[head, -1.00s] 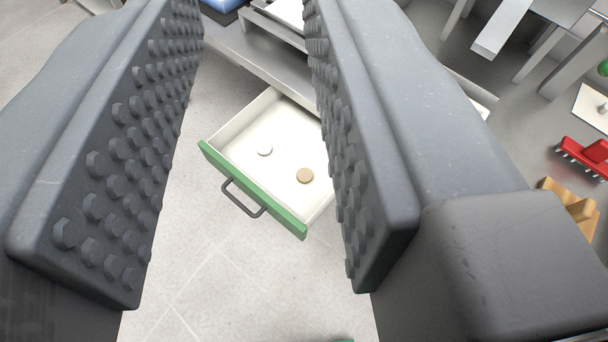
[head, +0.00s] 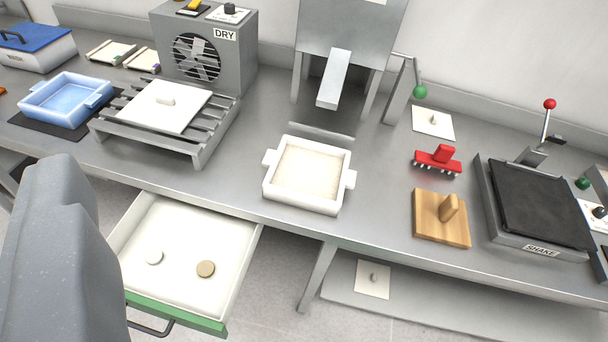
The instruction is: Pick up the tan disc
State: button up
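The tan disc (head: 205,269) lies flat on the floor of the open white drawer (head: 195,222) with a green front, to the right of a white disc (head: 153,257). The discs are apart. My gripper (head: 62,250) shows only as one grey part at the lower left edge, left of the drawer in the picture and covering part of its left side. The gap between its fingers is out of view, so I cannot see whether it is open. The tan disc is not in it.
The metal bench above the drawer holds a white tray (head: 308,176), blue tray (head: 66,100), rack (head: 168,118), DRY fan box (head: 208,45), red brush (head: 438,160), wooden block (head: 440,217) and SHAKE plate (head: 537,200). A bench leg (head: 318,278) stands right of the drawer.

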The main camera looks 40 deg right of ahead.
aim_at(205, 269)
jog(key=k, duration=1.3)
jog(key=z, duration=0.55)
jog(key=i, duration=1.85)
jog(key=u, duration=0.3)
